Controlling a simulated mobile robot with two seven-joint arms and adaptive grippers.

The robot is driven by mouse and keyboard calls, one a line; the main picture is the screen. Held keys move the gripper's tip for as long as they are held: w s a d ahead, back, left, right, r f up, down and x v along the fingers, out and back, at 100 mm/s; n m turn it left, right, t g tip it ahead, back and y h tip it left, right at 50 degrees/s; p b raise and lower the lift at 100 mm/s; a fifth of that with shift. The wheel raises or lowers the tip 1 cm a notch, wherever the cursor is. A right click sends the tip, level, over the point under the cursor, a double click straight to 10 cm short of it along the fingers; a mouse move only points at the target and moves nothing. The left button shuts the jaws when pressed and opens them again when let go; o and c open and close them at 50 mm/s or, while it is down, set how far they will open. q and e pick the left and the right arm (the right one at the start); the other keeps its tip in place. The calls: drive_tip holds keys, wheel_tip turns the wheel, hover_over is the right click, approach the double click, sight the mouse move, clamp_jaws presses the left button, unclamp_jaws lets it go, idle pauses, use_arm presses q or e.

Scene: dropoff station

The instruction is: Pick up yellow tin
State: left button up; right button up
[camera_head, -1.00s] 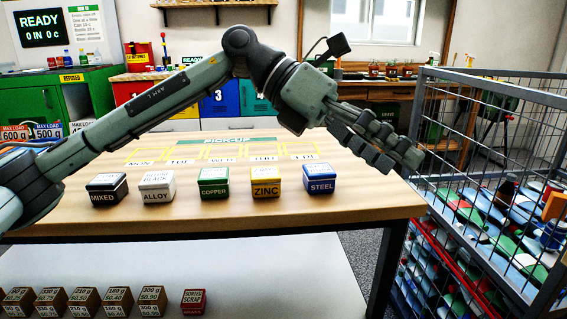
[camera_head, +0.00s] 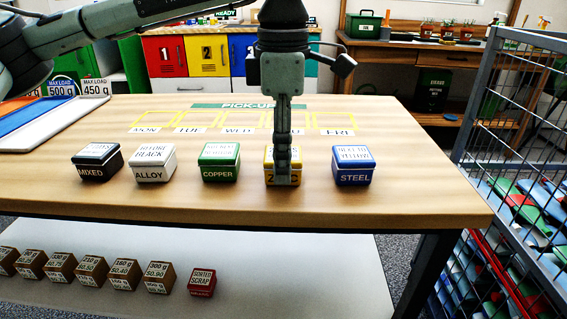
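The yellow tin (camera_head: 268,172), marked ZINC, stands on the wooden table in a row of tins, between the green and blue ones. My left gripper (camera_head: 283,175) points straight down at it, with the fingers in front of and over its middle, hiding part of its label and top. The fingers are seen edge-on, so I cannot tell whether they are open or closed on the tin. The tin looks upright on the table. My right gripper is not in view.
The green COPPER tin (camera_head: 219,162) and the blue STEEL tin (camera_head: 353,166) flank it. The white ALLOY tin (camera_head: 155,164) and black MIXED tin (camera_head: 97,163) stand farther left. Trays (camera_head: 45,122) lie at the table's left. A wire cage (camera_head: 510,130) stands right. Boxes line the lower shelf.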

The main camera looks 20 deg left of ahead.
use_arm(q)
drive_tip(key=shift+f, duration=0.7)
drive_tip(key=c, duration=1.3)
drive_tip(key=shift+o, duration=0.2)
drive_tip(key=shift+r, duration=0.15)
